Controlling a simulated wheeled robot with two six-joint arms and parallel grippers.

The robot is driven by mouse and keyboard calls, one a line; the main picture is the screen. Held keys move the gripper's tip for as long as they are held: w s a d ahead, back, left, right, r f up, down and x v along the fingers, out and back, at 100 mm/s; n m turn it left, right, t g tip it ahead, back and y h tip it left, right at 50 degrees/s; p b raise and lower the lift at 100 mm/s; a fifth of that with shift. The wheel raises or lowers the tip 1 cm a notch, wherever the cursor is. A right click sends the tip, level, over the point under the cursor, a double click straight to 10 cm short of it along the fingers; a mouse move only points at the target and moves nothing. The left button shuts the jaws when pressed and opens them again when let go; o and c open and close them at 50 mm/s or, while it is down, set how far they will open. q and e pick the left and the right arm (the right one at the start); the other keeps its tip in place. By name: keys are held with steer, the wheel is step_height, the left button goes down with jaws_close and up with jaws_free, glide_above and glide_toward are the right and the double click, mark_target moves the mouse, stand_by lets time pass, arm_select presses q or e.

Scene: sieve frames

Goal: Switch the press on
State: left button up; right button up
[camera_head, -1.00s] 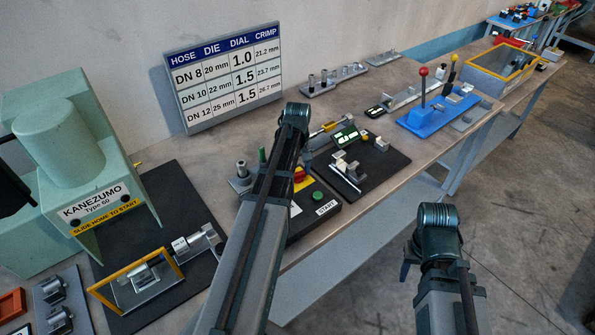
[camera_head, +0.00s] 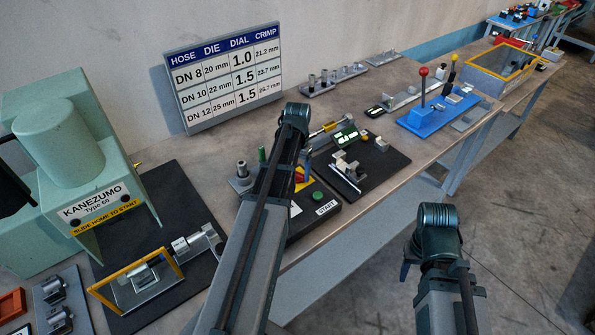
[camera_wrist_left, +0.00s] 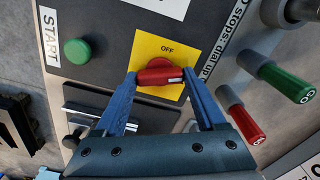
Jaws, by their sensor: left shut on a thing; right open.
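The mint-green press (camera_head: 62,140), labelled KANEZUMO Type 60, stands at the left in the head view. The control box (camera_head: 312,222) carries a green START button (camera_head: 317,196), also in the left wrist view (camera_wrist_left: 77,51). A red rotary switch knob (camera_wrist_left: 160,72) sits on a yellow plate (camera_wrist_left: 158,48) with OFF printed above it. My left gripper (camera_wrist_left: 160,77) is shut on this knob, a blue finger at each end. In the head view my left arm hides most of the switch. My right gripper (camera_head: 405,271) is open and empty, low at the right, mostly hidden by its wrist.
A yellow-framed guard (camera_head: 138,275) stands before the press. Open floor lies right of the bench.

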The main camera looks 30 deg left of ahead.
mark_target(298, 173)
arm_select(q)
steer(key=shift+m, duration=2.2)
steer(key=o, duration=1.3)
steer(key=shift+r, duration=0.1)
step_height(298, 173, up, 14)
steer(key=p, duration=1.4)
steer(key=shift+f, duration=0.2)
